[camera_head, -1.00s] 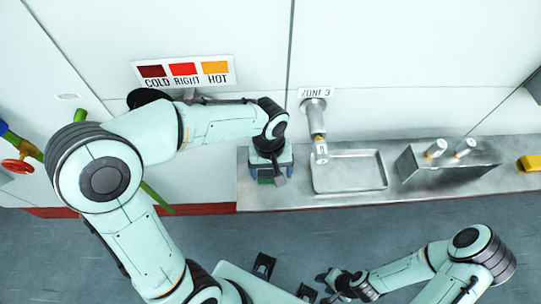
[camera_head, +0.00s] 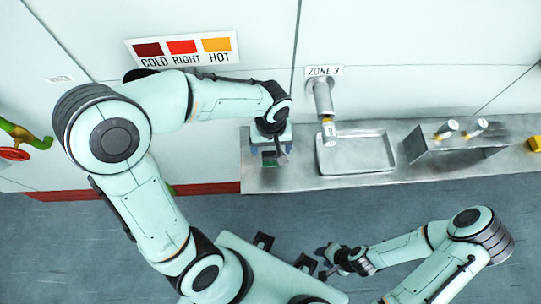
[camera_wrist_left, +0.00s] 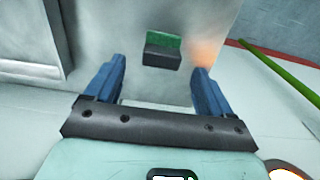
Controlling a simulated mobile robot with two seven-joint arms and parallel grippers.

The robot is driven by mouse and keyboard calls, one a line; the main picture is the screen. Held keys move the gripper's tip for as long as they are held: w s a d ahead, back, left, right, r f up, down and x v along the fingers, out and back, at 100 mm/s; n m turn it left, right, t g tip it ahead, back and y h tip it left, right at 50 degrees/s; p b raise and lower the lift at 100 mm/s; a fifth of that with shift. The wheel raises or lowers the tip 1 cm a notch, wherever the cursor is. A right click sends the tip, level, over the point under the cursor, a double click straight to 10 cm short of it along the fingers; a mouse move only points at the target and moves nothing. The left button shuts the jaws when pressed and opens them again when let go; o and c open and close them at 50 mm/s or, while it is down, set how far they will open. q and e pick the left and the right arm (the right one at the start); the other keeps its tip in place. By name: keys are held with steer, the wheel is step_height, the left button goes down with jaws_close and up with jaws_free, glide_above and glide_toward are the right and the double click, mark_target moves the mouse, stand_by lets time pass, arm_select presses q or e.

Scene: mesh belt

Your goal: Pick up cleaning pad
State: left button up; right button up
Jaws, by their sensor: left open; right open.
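The cleaning pad (camera_wrist_left: 163,52), green on top with a dark grey body, lies on the steel counter in the left wrist view, between and beyond my left fingertips. In the head view only a bit of it shows under my left gripper (camera_head: 269,152). My left gripper, with blue fingers (camera_wrist_left: 160,80), is open and empty above the counter and points down at the pad, apart from it. My right gripper (camera_head: 328,262) is low over the floor side, well away from the counter; its fingers are small in view.
A shallow steel tray (camera_head: 356,170) sits right of my left gripper, under a nozzle (camera_head: 327,105) labelled Zone 3. A steel holder with two white cylinders (camera_head: 455,147) and a yellow object (camera_head: 535,145) are further right. The wall rises close behind the counter (camera_head: 290,182).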

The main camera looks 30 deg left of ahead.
mark_target(270, 154)
arm_select(q)
step_height(270, 154, down, 5)
steer(key=shift+s+r, duration=0.1)
arm_select(e)
steer(key=shift+f, duration=0.1)
arm_select(q)
steer(key=c, duration=1.1)
steer(key=shift+o, duration=0.2)
step_height(270, 154, up, 20)
steer(key=p, duration=0.2)
arm_select(e)
steer(key=w+r, duration=0.2)
steer(key=r, duration=0.1)
